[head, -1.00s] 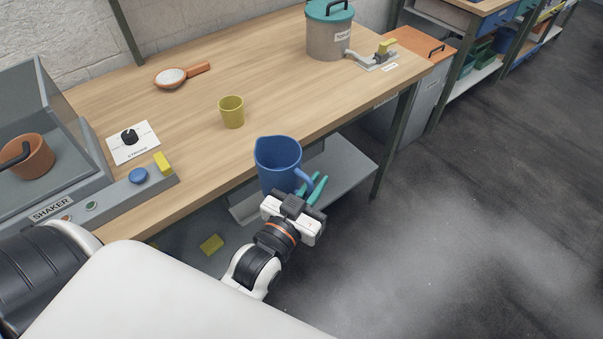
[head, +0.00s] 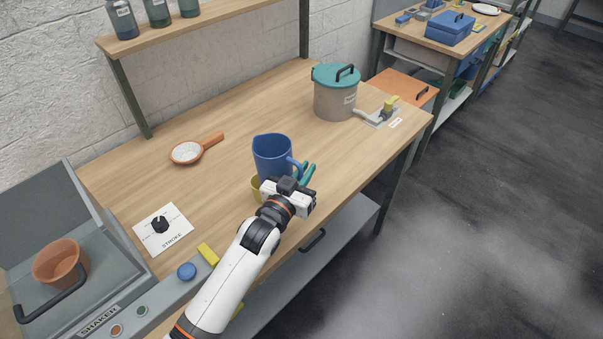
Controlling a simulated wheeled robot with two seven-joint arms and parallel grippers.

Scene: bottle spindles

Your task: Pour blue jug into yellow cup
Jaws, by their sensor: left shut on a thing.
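The blue jug (head: 270,157) is upright in the middle of the head view, over the wooden table. My left gripper (head: 304,172), with teal fingers, is shut on the jug's handle side. The yellow cup (head: 255,188) shows only in part, just below and behind the jug and gripper, which hide most of it. I cannot tell whether jug and cup touch. What the jug holds inside is not visible. My right gripper is not in view.
A strainer-like pan (head: 188,152) with an orange handle lies at the back left of the table (head: 235,120). A grey pot with teal lid (head: 336,98) stands at the right. A shaker box (head: 90,270) stands at the left. A shelf (head: 190,30) with bottles is behind.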

